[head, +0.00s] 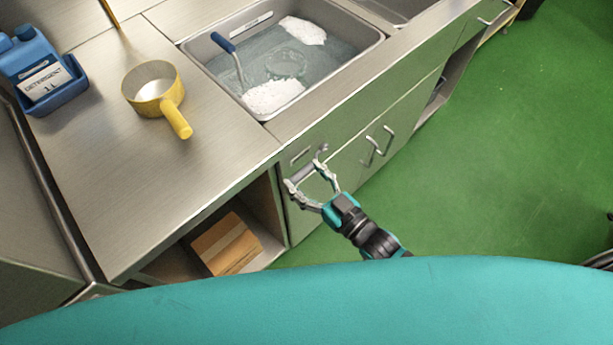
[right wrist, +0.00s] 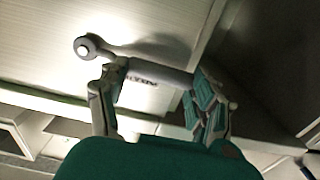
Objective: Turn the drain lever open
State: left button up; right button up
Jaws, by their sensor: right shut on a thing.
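The drain lever (head: 303,174) is a grey bar on the cabinet front below the sink, near the counter's corner. In the right wrist view the lever (right wrist: 158,76) runs sideways from a round pivot end (right wrist: 86,47), with small dark lettering beneath it. My right gripper (head: 305,176) is at the lever, its two fingers closed on the bar from either end. The fingers also show in the right wrist view (right wrist: 158,92). My left gripper is not in view.
The sink (head: 215,85) holds water, white foam and a blue-handled tool (head: 223,42). A yellow pan (head: 150,104) and a blue detergent bottle (head: 32,58) stand on the steel counter. A cardboard box (head: 226,244) sits in the open shelf. Door handles (head: 387,140) stick out right of the lever. Green floor is clear.

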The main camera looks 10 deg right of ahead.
jog(key=shift+r+m+p, duration=0.9)
jog(key=shift+p, duration=0.1)
jog(key=shift+w+d+r+m+p, duration=0.1)
jog(key=shift+d+r+m+p, duration=0.05)
jog(key=shift+r+m+p, duration=0.4)
jog(key=shift+w+d+r+m+p, duration=0.1)
jog(key=shift+r+m+p, duration=0.3)
jog(key=shift+m+p, duration=0.25)
jog(key=m, duration=0.1)
jog(key=d+r+m+p, duration=0.1)
jog(key=shift+w+r+m, duration=0.3)
jog(key=shift+w+m, duration=0.05)
jog(key=shift+m, duration=0.05)
jog(key=w+d+r+m, duration=0.3)
jog(key=w+d+m, duration=0.1)
jog(key=m, duration=0.7)
jog(key=shift+d+b, duration=0.45)
jog(key=shift+d, duration=0.4)
jog(key=shift+w+r, duration=0.1)
jog(key=o, duration=1.7)
jog(key=shift+o, duration=0.2)
